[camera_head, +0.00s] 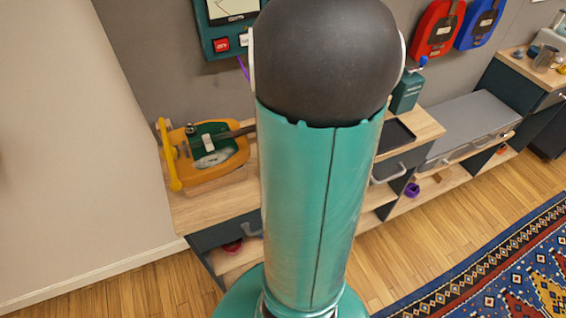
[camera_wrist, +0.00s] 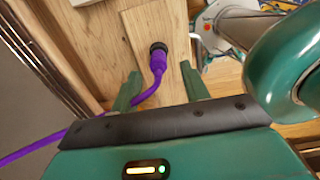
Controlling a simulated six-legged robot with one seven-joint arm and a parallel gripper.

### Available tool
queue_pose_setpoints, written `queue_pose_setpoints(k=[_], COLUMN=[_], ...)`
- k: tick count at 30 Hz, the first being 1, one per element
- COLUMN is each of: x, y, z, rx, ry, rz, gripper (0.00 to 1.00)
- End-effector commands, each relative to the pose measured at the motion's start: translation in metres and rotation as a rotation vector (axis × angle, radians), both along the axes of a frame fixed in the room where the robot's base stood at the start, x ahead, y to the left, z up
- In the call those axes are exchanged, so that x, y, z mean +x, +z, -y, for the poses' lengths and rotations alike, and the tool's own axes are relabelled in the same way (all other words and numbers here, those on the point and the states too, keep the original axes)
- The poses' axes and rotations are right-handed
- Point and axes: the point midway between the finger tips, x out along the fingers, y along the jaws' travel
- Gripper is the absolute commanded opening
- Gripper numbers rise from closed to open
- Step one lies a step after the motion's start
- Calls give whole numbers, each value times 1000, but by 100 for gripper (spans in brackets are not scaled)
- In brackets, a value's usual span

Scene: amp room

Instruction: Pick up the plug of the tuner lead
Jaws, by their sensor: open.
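The purple plug of the tuner lead (camera_wrist: 158,62) shows in the wrist view, with its end at a round black socket (camera_wrist: 157,47) on a wooden block. The purple lead bends down from the plug, passes behind my gripper and comes out at the left (camera_wrist: 28,149). My gripper (camera_wrist: 161,84) is open, one teal finger on each side of the lead near the plug; I see no contact. In the head view my arm covers the middle, hiding the plug and gripper. A short piece of purple lead (camera_head: 243,68) hangs below the teal wall unit (camera_head: 230,25).
A yellow and green device (camera_head: 207,152) stands on the wooden bench (camera_head: 205,212) at left. A teal box (camera_head: 407,92) and a dark tray (camera_head: 395,136) are right of my arm. Red (camera_head: 437,28) and blue (camera_head: 479,24) cases hang on the wall. A patterned rug (camera_head: 500,270) lies on the floor.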

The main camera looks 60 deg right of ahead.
Motion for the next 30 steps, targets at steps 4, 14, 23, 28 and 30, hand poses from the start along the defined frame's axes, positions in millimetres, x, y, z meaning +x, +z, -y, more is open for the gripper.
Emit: queue_pose_setpoints(k=[4,14,23,28,30], x=[0,2,2,2,2], y=[-25,-41,-41,-41,-41], z=[0,1,1,1,1], rx=[5,1,1,0,0], ry=[-1,0,0,0,0], rz=[-2,1,1,0,0], gripper=[45,45,0,0,0])
